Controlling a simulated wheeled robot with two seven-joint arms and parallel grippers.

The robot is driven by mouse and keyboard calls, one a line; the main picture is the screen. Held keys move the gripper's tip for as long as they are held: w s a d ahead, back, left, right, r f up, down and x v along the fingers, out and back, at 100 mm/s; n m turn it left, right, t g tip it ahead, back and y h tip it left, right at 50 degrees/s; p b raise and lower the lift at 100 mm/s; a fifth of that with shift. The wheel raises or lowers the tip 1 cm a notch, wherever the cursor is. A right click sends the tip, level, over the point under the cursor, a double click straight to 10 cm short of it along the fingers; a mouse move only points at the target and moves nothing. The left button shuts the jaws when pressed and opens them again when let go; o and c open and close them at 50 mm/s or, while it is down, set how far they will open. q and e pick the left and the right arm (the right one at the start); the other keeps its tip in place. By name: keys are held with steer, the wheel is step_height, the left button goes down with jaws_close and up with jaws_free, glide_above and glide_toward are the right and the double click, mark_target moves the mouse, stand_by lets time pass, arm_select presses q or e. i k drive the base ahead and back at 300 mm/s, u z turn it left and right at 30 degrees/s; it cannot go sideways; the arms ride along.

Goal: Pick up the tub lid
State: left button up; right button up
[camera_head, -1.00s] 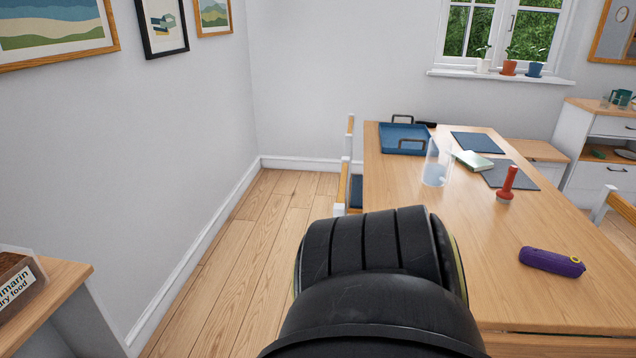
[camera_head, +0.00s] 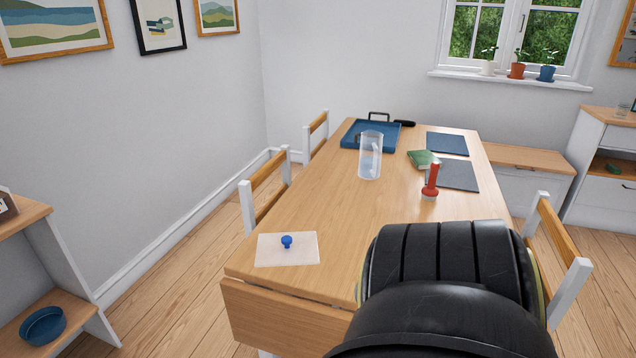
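What looks like the tub lid (camera_head: 267,249), a pale flat rectangular sheet with a blue knob (camera_head: 287,241) standing up from it, lies flat on the near left corner of the wooden table. It is in full view, with nothing on top of it. A black part of my own arm fills the lower right of the view and covers the table's near right part. Neither of my grippers shows in this view. The edge of a clear tub (camera_head: 8,207) shows on the shelf unit at the far left.
A blue bowl (camera_head: 43,326) sits on the low shelf.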

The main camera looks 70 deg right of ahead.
mark_target(297, 248)
steer(key=z, duration=1.45)
